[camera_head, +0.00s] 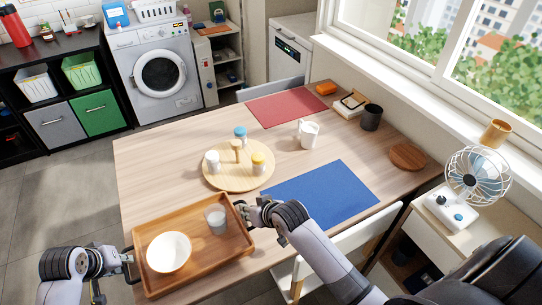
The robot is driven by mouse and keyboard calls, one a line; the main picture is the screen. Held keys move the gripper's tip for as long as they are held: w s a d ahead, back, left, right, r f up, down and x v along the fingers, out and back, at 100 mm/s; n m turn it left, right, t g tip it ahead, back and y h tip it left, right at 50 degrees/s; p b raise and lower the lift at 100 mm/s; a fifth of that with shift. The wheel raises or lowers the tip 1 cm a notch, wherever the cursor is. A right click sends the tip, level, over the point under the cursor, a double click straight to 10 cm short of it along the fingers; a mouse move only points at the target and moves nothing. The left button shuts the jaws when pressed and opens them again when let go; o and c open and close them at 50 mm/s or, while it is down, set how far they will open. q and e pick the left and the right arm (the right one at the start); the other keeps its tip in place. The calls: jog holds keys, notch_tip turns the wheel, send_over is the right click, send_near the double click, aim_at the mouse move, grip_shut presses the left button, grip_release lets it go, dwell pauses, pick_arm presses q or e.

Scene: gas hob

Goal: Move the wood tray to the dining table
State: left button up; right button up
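The wood tray (200,279) is a brown rectangular tray with raised sides, at the near left corner of the dining table (160,160). A white bowl (168,252) and a small glass cup (216,218) stand in it. My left gripper (126,261) is at the tray's left end, shut on its dark handle. My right gripper (246,211) is at the tray's right end, seemingly shut on that side, with its fingertips partly hidden. I cannot tell whether the tray's underside touches the tabletop.
A round board (220,181) with several jars is just behind the tray. A blue mat (318,194), white mug (308,134) and red mat (286,107) lie farther right and back. A white chair (350,240) stands at the near edge. The table's back left is clear.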

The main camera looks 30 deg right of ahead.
pick_arm(q)
jog(key=shift+o, duration=0.9)
pick_arm(e)
jog(key=shift+o, duration=0.8)
jog(key=shift+s, duration=0.1)
pick_arm(q)
jog(key=v, duration=1.2)
pick_arm(e)
jog(key=v, duration=1.2)
pick_arm(q)
jog(key=shift+f, duration=0.1)
